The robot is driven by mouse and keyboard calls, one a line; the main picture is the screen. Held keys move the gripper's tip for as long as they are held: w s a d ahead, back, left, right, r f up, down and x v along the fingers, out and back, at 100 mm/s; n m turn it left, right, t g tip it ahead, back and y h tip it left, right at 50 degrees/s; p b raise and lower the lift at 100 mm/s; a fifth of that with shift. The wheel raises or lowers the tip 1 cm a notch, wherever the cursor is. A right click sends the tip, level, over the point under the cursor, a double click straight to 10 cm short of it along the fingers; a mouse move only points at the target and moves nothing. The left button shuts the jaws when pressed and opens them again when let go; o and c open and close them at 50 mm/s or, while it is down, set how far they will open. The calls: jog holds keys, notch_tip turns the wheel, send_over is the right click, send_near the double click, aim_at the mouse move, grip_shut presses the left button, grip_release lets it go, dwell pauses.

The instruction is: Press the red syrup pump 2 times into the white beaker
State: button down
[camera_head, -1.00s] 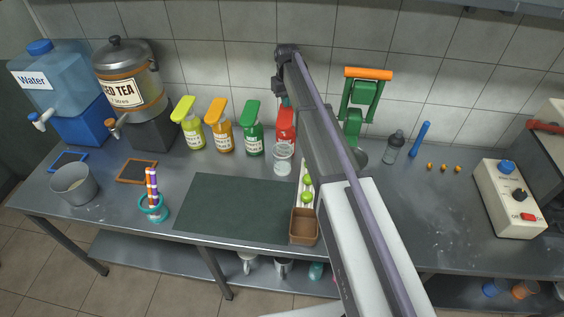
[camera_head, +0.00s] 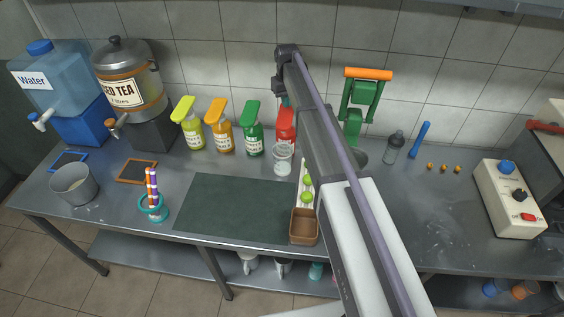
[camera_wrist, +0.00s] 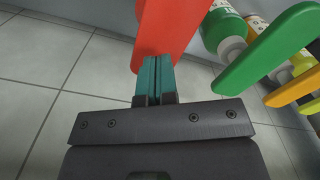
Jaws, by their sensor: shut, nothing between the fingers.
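The red syrup pump bottle (camera_head: 286,128) stands at the back of the counter, at the right end of the bottle row, partly hidden by my arm. Its red pump head (camera_wrist: 168,25) fills the top middle of the wrist view. My gripper (camera_wrist: 156,62) is shut and empty, with its teal fingertips over the lower end of that red head. I cannot tell whether they touch it. In the head view my gripper (camera_head: 281,97) is small, above the red bottle. The white beaker (camera_head: 283,160) stands on the counter just in front of the red bottle, and looks clear with whitish contents.
Green (camera_head: 253,135), orange (camera_head: 221,135) and yellow (camera_head: 191,132) pump bottles stand left of the red one. Limes (camera_head: 307,196) and a brown box (camera_head: 304,226) lie in front. A green press (camera_head: 358,105) stands to the right. The dark mat (camera_head: 236,208) is clear.

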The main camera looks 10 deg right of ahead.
aim_at(286, 111)
jog(key=shift+f, duration=0.1)
jog(key=shift+f+b, duration=2.5)
jog(key=shift+b, duration=0.1)
jog(key=shift+r+p, duration=2.6)
jog(key=shift+f, duration=0.1)
jog(key=shift+f+b, duration=2.35)
jog(key=shift+b, duration=0.15)
jog(key=shift+r+p, duration=2.45)
jog(key=shift+p, duration=0.05)
